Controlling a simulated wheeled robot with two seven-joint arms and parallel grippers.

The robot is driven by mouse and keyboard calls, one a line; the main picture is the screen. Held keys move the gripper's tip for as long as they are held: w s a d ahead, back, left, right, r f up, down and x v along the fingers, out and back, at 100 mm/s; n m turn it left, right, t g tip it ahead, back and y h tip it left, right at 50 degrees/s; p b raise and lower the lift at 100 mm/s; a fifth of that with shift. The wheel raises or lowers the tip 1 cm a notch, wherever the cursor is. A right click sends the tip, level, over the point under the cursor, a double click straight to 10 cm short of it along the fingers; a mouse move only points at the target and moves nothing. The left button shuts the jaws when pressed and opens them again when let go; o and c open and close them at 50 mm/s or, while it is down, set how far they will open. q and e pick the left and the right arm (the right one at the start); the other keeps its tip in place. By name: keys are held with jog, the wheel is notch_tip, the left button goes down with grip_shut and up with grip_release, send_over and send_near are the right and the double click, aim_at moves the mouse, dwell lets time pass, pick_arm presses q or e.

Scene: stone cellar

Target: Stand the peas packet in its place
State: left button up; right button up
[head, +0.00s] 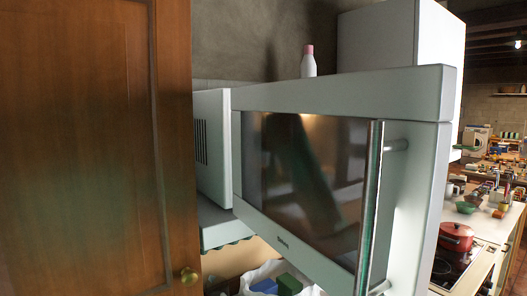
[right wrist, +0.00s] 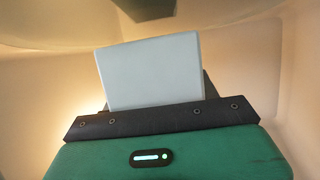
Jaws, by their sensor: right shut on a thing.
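In the right wrist view, a plain pale blue-white packet (right wrist: 152,72) stands up from the dark jaws of my right gripper (right wrist: 158,114), which is shut on it. No print shows on this face, so I cannot confirm that it is the peas packet. It is inside or facing a pale, warmly lit hollow with smooth walls. The packet's lower edge is hidden by the jaw bar. Neither gripper can be made out in the head view, and the packet's place cannot be identified there.
A white appliance door (head: 412,210) with dark glass and a long handle (head: 369,205) fills the middle. A wooden door (head: 75,150) blocks the left. A pink-capped bottle (head: 308,66) stands behind. A red pot (head: 456,237) sits on the hob at right.

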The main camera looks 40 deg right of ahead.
jog(key=shift+d+f, duration=0.15)
jog(key=shift+f, duration=0.75)
jog(key=shift+f, duration=0.15)
jog(key=o, duration=1.2)
